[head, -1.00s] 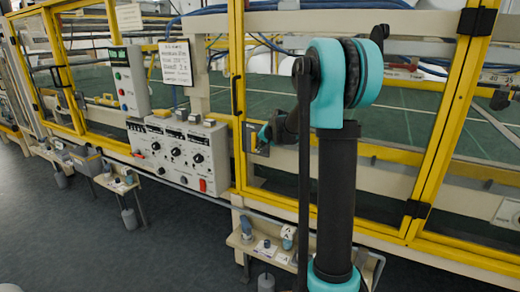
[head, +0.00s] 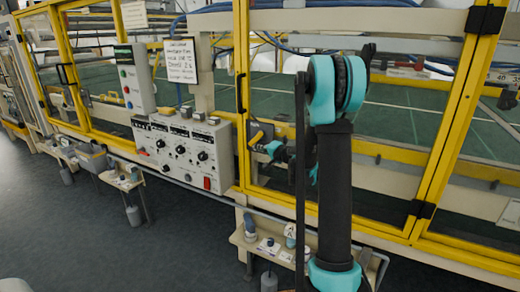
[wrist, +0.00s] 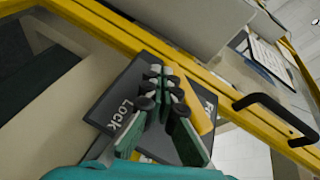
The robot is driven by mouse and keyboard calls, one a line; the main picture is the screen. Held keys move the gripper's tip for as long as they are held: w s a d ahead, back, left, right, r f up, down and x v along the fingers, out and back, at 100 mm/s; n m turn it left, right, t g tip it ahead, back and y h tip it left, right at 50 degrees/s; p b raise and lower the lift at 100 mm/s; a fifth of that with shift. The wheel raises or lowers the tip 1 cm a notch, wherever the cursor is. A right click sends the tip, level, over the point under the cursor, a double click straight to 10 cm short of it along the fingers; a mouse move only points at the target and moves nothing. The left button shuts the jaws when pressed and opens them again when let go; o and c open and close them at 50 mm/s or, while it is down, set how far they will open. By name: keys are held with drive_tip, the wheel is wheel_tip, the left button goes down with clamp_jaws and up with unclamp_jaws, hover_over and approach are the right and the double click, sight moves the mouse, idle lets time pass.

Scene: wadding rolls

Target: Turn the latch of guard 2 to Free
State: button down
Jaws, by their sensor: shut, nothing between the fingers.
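In the wrist view, a dark latch plate (wrist: 117,88) carries the word "Lock" on its left and letters starting "Fr" on its right. A yellow latch bar (wrist: 201,117) lies across the plate beside the "Fr" letters, partly hidden by my fingers. My gripper (wrist: 157,82) is shut, its fingertips over the plate just left of the bar. I cannot tell whether they touch the bar. In the head view, the plate (head: 255,130) is on the yellow-framed guard, and my gripper (head: 268,148) is close to it, partly hidden by my arm. No guard number is readable.
A black handle (wrist: 275,117) sticks out from the yellow frame (wrist: 228,91) on the right in the wrist view. In the head view, a control box (head: 180,152) with knobs stands left of the guard. A small shelf (head: 262,243) with several items is below. Open floor lies at lower left.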

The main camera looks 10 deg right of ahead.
sight(251, 145)
drive_tip(key=shift+w+a+r, duration=0.15)
drive_tip(key=shift+w+a, duration=0.25)
drive_tip(key=shift+a, duration=0.15)
drive_tip(key=shift+w+a+r, duration=0.15)
drive_tip(key=shift+w+a, duration=0.2)
drive_tip(key=shift+a, duration=0.2)
drive_tip(key=shift+w+a+r, duration=0.1)
idle(1.2)
drive_tip(key=s+d+f, duration=0.5)
drive_tip(key=s+d, duration=0.1)
drive_tip(key=s, duration=0.3)
drive_tip(key=shift+s+d+f, duration=0.15)
drive_tip(key=shift+d, duration=0.05)
